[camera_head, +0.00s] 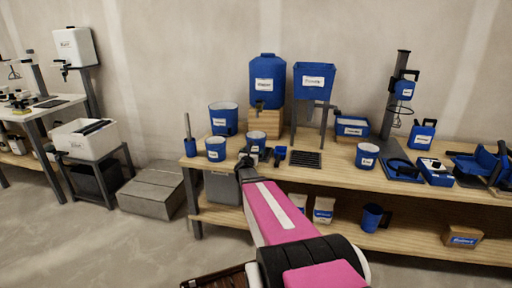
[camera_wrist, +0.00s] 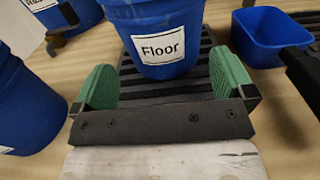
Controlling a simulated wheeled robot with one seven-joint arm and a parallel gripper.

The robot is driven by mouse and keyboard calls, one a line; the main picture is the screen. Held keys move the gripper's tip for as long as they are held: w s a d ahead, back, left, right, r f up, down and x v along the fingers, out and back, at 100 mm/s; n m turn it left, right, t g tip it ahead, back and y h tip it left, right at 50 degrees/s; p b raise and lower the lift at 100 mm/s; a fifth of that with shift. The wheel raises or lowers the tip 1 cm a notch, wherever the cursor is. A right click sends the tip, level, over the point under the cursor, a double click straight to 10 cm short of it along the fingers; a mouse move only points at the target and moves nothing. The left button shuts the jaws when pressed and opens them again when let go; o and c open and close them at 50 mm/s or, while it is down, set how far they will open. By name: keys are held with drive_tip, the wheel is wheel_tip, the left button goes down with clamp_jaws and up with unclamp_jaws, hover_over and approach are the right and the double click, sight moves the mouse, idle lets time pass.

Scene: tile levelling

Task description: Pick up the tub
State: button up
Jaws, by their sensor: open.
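A blue tub with a white label reading "Floor" (camera_wrist: 160,20) stands upright on a black ribbed surface (camera_wrist: 135,90) in the wrist view. Its top is cut off by the picture's upper edge. My gripper (camera_wrist: 165,72) is open, with its green pads to the left and right of the tub's lower part and gaps on both sides. In the head view the tub (camera_head: 256,136) is on the bench, just beyond my gripper (camera_head: 247,163), which hides part of what lies in front of it.
Another blue tub (camera_wrist: 25,105) stands close on the left, also seen in the head view (camera_head: 215,156). A small square blue container (camera_wrist: 270,40) is close on the right. The wooden bench (camera_head: 335,172) also holds dispensers and several blue tubs.

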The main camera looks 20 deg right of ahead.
sight(254, 149)
drive_tip(key=x, duration=0.4)
drive_tip(key=shift+s, duration=0.1)
drive_tip(key=c, duration=1.4)
drive_tip(key=shift+r, duration=0.1)
